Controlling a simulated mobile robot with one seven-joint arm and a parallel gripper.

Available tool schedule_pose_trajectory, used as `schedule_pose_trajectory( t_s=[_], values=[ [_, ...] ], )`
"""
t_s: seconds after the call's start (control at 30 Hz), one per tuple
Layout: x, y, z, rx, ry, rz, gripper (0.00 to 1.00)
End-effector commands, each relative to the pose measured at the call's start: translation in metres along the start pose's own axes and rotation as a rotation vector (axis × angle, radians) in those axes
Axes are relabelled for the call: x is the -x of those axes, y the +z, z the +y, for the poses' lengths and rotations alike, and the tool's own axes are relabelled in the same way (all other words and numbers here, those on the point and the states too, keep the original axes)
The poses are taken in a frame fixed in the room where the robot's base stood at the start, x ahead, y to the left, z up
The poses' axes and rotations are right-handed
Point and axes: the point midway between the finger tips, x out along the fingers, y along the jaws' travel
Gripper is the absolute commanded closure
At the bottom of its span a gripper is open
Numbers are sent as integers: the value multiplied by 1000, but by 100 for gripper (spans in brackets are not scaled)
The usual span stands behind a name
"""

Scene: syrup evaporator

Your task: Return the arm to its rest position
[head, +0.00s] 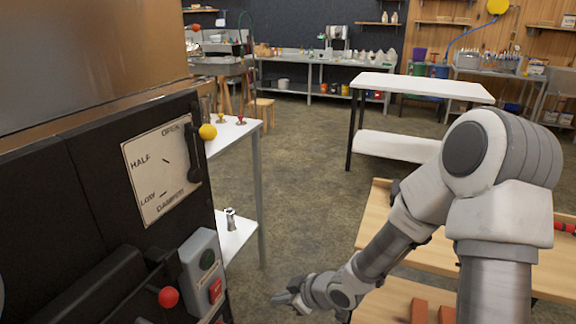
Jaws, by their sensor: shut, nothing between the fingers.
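My arm comes in from the right of the head view, bends at a large grey joint and reaches down and to the left. My gripper (284,298) is at its low end, above the floor near the bottom middle. It is small in the picture and looks shut and empty. It is apart from the black evaporator front (100,190) on the left and beside the wooden bench on the right.
The evaporator front carries a damper plate (160,172) with a lever, a red knob (168,297) and a switch box (203,272). A wooden bench (392,298) lies under my arm. A white table (422,86) stands behind. The floor (310,190) between is clear.

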Motion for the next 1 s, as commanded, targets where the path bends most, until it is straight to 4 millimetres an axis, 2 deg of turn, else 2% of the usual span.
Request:
schedule_pose_trajectory(
  t_s=[0.03,0.2,0.4,0.5,0.63,0.77,1.0],
  values=[
    [13,1,12,4,44,-51,100],
    [61,9,45,-39,189,-215,100],
    [128,9,68,-137,355,-353,100],
    [163,7,72,-204,431,-399,100],
    [208,3,68,-306,516,-436,100],
    [249,-1,56,-420,581,-450,100],
    [312,-9,13,-649,630,-418,100]
  ],
)
